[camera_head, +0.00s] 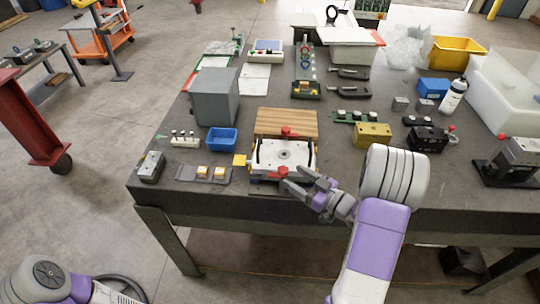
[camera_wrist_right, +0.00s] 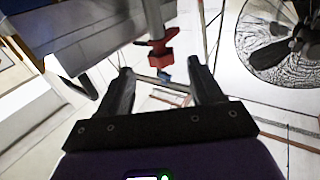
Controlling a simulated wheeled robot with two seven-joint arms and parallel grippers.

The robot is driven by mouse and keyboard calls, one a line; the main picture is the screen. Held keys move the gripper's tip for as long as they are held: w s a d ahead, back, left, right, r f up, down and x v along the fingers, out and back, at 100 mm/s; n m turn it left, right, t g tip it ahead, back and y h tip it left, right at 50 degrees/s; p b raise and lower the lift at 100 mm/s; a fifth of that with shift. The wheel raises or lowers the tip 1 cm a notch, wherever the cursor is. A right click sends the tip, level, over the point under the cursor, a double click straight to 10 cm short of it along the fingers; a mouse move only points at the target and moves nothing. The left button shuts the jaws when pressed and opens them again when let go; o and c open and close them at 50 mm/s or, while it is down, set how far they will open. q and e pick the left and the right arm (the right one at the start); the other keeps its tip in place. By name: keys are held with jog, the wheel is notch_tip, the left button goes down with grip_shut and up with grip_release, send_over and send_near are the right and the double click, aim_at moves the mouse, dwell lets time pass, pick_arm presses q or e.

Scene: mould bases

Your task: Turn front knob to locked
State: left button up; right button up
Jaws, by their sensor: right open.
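The mould base (camera_head: 265,155) is a pale metal plate with a round centre hole, near the table's front edge. A red back knob (camera_head: 287,132) sits at its far side. The red front knob (camera_head: 277,172) sits at its near side; it also shows in the wrist view (camera_wrist_right: 154,54). My right gripper (camera_head: 294,177) is open beside the front knob, to its right. In the wrist view the front knob appears just beyond and between the right gripper's fingertips (camera_wrist_right: 160,72), with no clear contact. My left gripper is out of view; only part of my left arm shows.
A wooden block (camera_head: 286,122) lies behind the mould base. A blue bin (camera_head: 222,138) and a grey box (camera_head: 214,96) stand to its left, a gold block (camera_head: 373,135) to its right. A flat tray (camera_head: 188,173) lies at the front left. The table edge is close in front.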

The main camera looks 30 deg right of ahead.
aim_at(287, 167)
jog(key=shift+x, duration=3.5)
jog(key=shift+a, duration=0.15)
